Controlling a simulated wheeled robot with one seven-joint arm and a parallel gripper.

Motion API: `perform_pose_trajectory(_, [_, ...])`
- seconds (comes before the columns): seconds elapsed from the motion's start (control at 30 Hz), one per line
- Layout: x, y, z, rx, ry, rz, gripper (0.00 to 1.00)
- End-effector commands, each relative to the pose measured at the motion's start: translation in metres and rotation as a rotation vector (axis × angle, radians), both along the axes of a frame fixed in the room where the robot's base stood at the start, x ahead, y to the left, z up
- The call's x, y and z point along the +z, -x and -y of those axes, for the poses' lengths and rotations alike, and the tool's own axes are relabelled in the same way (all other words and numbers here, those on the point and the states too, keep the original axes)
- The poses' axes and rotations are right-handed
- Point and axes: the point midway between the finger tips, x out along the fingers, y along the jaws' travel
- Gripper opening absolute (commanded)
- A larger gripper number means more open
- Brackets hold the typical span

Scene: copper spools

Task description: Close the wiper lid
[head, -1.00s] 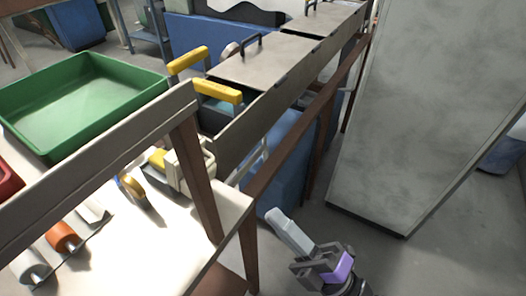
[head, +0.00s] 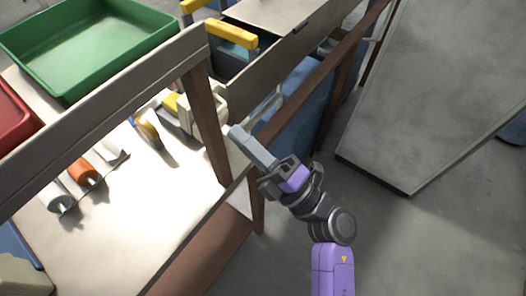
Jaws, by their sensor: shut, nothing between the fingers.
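My gripper (head: 239,135) is shut and empty, its grey fingers pointing up and left. It is in front of the long grey trough-like box and to the right of a wooden post. The box's near wall (head: 285,65) runs up to the right. A flat grey cover plate (head: 280,12) lies on top of it at the top edge. I cannot tell for sure which part is the wiper lid. My gripper appears apart from the box.
A wooden rail (head: 320,70) runs along the box's front. A pale sloping board (head: 125,95) on a brown post (head: 211,125) stands left of my gripper. A green tray (head: 85,85) and rollers (head: 82,173) are farther left. A large grey panel (head: 425,100) stands right. Floor at lower right is free.

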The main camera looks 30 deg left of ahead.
Motion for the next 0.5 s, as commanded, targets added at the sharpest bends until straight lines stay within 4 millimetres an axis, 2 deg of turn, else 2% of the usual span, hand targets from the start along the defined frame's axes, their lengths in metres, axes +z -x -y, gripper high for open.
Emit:
perform_pose_trajectory(0.2, [0.012, -0.002, -0.023, 0.000, 0.000, -0.001, 0.00])
perform_pose_trajectory(0.5, [0.014, -0.003, -0.028, -0.001, 0.000, 0.000, 0.00])
